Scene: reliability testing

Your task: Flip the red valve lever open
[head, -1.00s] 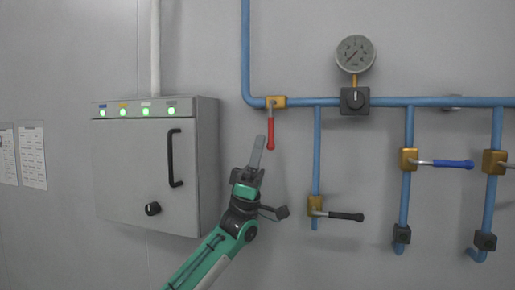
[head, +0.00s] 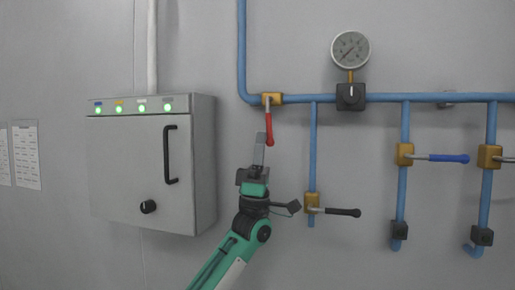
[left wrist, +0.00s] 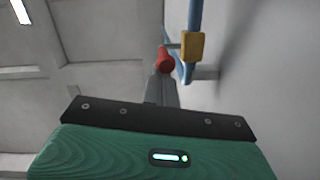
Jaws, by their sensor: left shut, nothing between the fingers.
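The red valve lever (head: 269,128) hangs straight down from its brass valve (head: 272,99) on the blue pipe. My left gripper (head: 260,137) is shut and empty, pointing up just left of the lever's lower part. In the left wrist view the red lever end (left wrist: 165,60) shows right at the tip of my shut fingers (left wrist: 163,88), with the brass valve (left wrist: 193,46) beyond it. I cannot tell whether the fingers touch the lever. My right gripper is not in view.
A grey control box (head: 150,165) with green lights stands out from the wall at left. Below right is a valve with a black lever (head: 343,212); further right is a blue lever (head: 449,158). A gauge (head: 350,50) sits above the pipe.

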